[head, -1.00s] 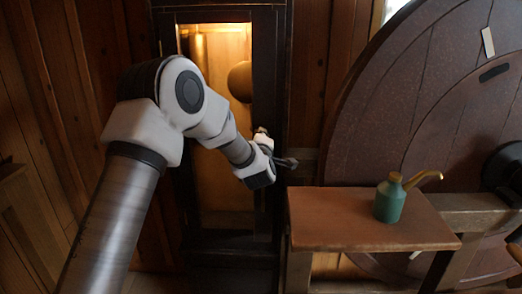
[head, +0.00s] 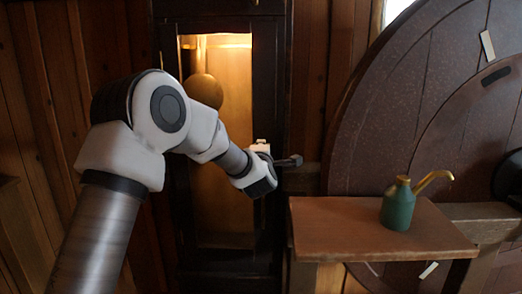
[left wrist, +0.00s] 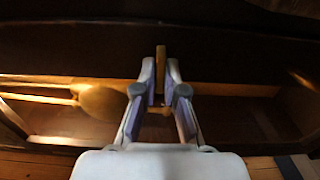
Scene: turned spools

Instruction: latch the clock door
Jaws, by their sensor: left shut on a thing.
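The tall clock case (head: 271,60) is dark wood. Its narrow door opening is lit from inside, and a round pendulum bob (head: 203,91) hangs behind it. My left gripper (head: 290,161) is at the right side of the door, about halfway up the visible case. In the left wrist view the fingers (left wrist: 160,92) are closed around a small brass latch piece (left wrist: 160,62) at the edge of the lit opening. The bob also shows there (left wrist: 102,101), to the left. The latch is hidden by my gripper in the head view. My right gripper is not in view.
A wooden bench top (head: 350,230) stands right of the clock, with a green oil can (head: 398,206) on it, its brass spout pointing right. A large dark wheel (head: 405,110) fills the right behind it. Plank walls flank the case.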

